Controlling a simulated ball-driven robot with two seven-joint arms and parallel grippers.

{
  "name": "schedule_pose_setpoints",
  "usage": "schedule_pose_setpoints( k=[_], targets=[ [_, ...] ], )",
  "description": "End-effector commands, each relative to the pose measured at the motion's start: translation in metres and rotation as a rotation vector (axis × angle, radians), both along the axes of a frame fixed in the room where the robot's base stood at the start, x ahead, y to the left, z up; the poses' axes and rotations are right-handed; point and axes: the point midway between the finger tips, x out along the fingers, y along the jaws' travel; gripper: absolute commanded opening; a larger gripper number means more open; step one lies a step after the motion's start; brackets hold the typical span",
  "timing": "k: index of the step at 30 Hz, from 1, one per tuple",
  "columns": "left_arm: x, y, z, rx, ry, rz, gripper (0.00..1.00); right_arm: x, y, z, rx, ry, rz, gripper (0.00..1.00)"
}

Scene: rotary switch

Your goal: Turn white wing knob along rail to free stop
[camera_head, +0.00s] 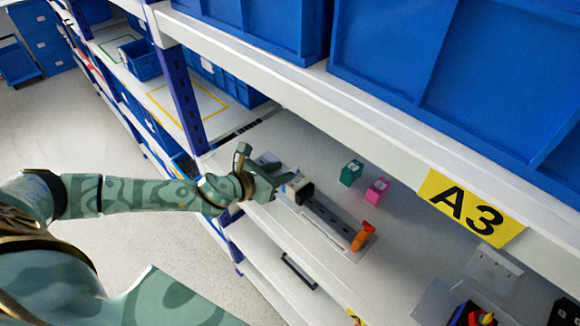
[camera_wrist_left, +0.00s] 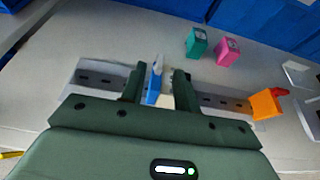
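A grey slotted rail (camera_head: 330,217) lies on the shelf, and it also shows in the left wrist view (camera_wrist_left: 222,101). A small white and blue part, seemingly the wing knob (camera_wrist_left: 153,90), stands at the rail between the fingers of my left gripper (camera_wrist_left: 157,82). A gap shows on the left side of the knob; the right finger is close to its white part, and contact cannot be told. In the head view my left gripper (camera_head: 280,180) is at the rail's left end and hides most of the knob. My right gripper is out of view.
An orange block with a red piece (camera_head: 362,238) sits at the rail's right end. A teal block (camera_head: 351,173) and a pink block (camera_head: 377,190) stand behind the rail. The upper shelf edge with the A3 label (camera_head: 470,208) overhangs. Blue bins are above.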

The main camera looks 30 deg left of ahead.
Motion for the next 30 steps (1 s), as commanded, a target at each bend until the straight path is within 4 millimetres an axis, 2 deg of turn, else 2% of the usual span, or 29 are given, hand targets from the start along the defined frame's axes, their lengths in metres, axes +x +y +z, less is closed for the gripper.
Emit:
schedule_pose_setpoints(
  k=[3,7,18,21,22,30],
  targets=[
    [0.02,-0.007,-0.008,-0.002,-0.002,0.0,0.31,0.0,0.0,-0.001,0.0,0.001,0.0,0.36],
    [0.032,-0.011,-0.015,-0.001,0.0,0.0,0.31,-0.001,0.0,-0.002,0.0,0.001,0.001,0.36],
    [0.037,-0.013,-0.017,-0.001,0.001,0.0,0.31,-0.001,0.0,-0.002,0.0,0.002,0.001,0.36],
    [0.037,-0.013,-0.017,-0.001,0.001,0.0,0.03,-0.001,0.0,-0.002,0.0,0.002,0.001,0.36],
    [0.037,-0.013,-0.017,-0.001,0.001,0.0,0.0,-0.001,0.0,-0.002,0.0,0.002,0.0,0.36],
    [0.037,-0.013,-0.017,-0.001,0.003,0.008,0.0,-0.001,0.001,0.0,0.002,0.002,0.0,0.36]
  ],
)
